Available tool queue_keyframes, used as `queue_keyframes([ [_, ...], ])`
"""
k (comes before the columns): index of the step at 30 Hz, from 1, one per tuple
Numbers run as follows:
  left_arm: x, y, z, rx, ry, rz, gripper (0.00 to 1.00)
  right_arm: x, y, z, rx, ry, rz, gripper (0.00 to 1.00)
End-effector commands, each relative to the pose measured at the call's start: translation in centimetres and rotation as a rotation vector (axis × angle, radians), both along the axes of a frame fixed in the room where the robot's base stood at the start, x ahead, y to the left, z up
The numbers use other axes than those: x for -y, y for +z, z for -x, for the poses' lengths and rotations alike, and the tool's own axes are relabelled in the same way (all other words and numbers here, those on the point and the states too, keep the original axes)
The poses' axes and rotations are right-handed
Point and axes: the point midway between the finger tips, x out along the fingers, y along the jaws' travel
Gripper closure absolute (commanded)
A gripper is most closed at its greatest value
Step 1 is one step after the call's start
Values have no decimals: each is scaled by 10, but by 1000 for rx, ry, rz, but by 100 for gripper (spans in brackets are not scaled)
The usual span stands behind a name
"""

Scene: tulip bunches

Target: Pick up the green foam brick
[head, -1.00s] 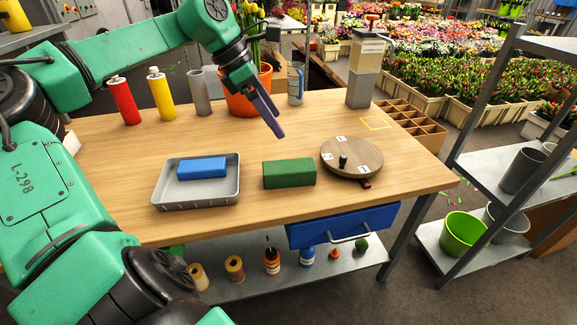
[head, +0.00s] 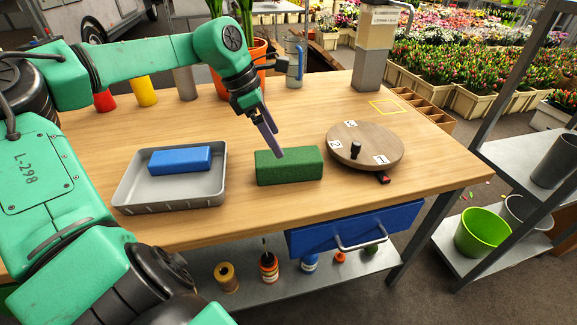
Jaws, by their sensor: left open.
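The green foam brick (head: 289,167) lies flat on the wooden table, between the grey tray and the round turntable. My left gripper (head: 277,150) points down at the brick's upper back edge, and its purple fingers overlap the brick's top in the picture. It is open with nothing between its fingers. Whether a finger touches the brick I cannot tell. My right gripper is out of view.
A grey tray (head: 134,191) holding a blue brick (head: 180,160) stands left of the green brick. A wooden turntable (head: 376,143) with a black knob is close on its right. A flower pot (head: 221,82) and bottles stand behind. Bare table lies in front.

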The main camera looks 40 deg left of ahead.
Motion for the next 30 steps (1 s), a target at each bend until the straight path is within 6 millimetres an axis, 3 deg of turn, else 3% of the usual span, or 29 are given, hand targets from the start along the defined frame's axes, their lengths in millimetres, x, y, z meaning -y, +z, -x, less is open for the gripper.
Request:
queue_keyframes([
  [9, 19, -46, -17, -4, -1, -1, 0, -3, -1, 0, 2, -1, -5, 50],
  [17, 20, -51, -20, 2, -1, 0, 0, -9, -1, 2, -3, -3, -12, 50],
  [22, 20, -51, -20, 2, -1, 0, 61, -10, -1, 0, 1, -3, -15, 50],
  [23, 20, -51, -20, 2, -1, 0, 66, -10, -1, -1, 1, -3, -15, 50],
  [30, 20, -50, -20, 2, -1, 0, 66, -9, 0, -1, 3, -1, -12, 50],
])
